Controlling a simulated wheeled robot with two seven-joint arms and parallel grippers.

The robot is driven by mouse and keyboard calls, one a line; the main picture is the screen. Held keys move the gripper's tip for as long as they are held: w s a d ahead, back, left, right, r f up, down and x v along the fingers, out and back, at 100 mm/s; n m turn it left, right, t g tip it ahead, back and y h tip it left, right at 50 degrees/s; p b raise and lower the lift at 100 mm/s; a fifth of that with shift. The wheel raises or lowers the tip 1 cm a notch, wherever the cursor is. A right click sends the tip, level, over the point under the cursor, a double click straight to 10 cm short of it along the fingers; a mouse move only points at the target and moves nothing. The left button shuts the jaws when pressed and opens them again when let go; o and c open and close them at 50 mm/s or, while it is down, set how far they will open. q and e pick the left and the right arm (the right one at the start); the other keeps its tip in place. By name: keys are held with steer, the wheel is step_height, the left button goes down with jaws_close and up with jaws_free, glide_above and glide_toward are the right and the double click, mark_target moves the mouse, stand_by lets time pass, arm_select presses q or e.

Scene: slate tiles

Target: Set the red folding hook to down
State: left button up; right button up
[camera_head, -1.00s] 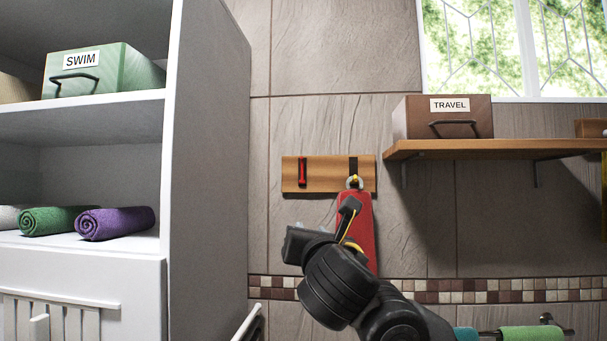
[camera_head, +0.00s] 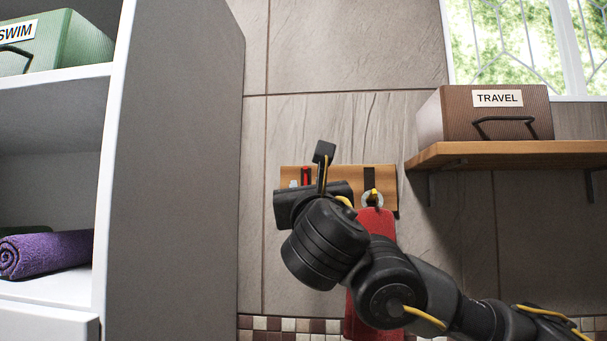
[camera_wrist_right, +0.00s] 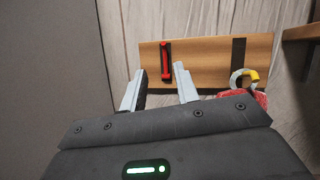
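The red folding hook (camera_head: 305,176) is on a wooden wall board (camera_head: 340,172). In the right wrist view the hook (camera_wrist_right: 166,61) looks upright and flat against its dark plate on the board (camera_wrist_right: 205,65). My right gripper (camera_wrist_right: 158,69) is open. Its two pale fingers point at the board, with the hook between and slightly beyond their tips; I see no clear contact. In the head view my right wrist hides most of the fingers and part of the board. My left gripper is not in view.
Right of the hook, a red item (camera_head: 376,223) hangs by a pale ring (camera_head: 372,199) from a yellow-tipped hook (camera_head: 374,192). A wooden shelf (camera_head: 440,155) bears the TRAVEL box (camera_head: 492,113) at right. A tall cabinet side (camera_head: 180,180) stands at left.

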mark_target(306, 170)
steer(key=p+x, duration=0.2)
steer(key=x, duration=0.1)
steer(key=p+x, duration=0.2)
steer(key=x, duration=0.1)
steer(key=p+x, duration=0.2)
steer(key=x, duration=0.2)
steer(key=shift+s+d+r+p, duration=0.15)
steer(key=shift+d+r+p, duration=0.1)
steer(key=shift+d+p, duration=0.1)
steer(key=shift+w+f, duration=0.1)
steer(key=shift+w, duration=0.25)
steer(key=shift+c, duration=0.3)
jaws_close()
